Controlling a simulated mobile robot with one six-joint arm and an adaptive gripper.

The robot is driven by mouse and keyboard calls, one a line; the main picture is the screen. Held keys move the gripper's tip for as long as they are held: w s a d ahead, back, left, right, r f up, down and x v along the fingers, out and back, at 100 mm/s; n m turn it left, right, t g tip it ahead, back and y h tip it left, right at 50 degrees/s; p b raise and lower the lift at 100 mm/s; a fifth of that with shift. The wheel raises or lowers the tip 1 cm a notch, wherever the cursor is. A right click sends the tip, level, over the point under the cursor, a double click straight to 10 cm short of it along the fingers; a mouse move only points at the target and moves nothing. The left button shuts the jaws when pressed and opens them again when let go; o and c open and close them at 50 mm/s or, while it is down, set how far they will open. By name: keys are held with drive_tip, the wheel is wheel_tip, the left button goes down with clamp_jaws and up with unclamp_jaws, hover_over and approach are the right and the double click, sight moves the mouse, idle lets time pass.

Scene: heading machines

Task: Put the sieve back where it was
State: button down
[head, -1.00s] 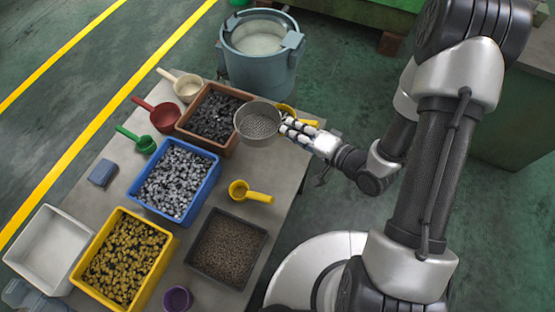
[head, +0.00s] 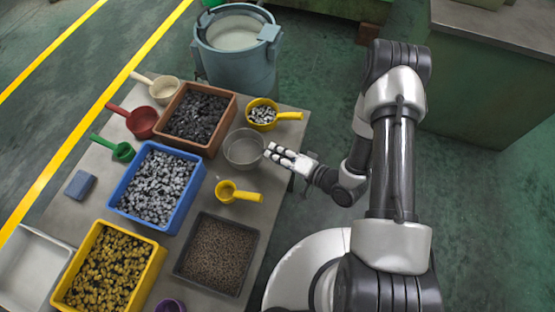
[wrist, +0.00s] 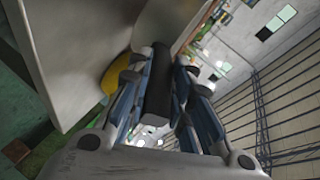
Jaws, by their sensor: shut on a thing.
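The sieve (head: 244,150) is a round grey mesh bowl at the right edge of the table, between the crate of black pieces and my gripper. I cannot tell whether it touches the tabletop. My gripper (head: 279,154) is at its right side, shut on its handle, which the fingers mostly hide in the head view. In the wrist view my gripper (wrist: 160,100) has its fingers on both sides of a dark handle (wrist: 158,88).
The table (head: 262,185) holds a yellow scoop of grey pieces (head: 262,114) just behind the sieve and an empty yellow scoop (head: 236,192) in front. Crates of black (head: 232,120), grey (head: 204,180) and brown (head: 256,235) pieces stand close by. A blue-grey bucket (head: 238,65) is behind.

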drive_tip(key=shift+f+b, duration=0.4)
drive_tip(key=shift+f, duration=1.25)
drive_tip(key=shift+f, duration=0.2)
drive_tip(key=c, duration=1.4)
unclamp_jaws()
drive_tip(key=shift+c, duration=0.2)
drive_tip(key=shift+r, duration=0.15)
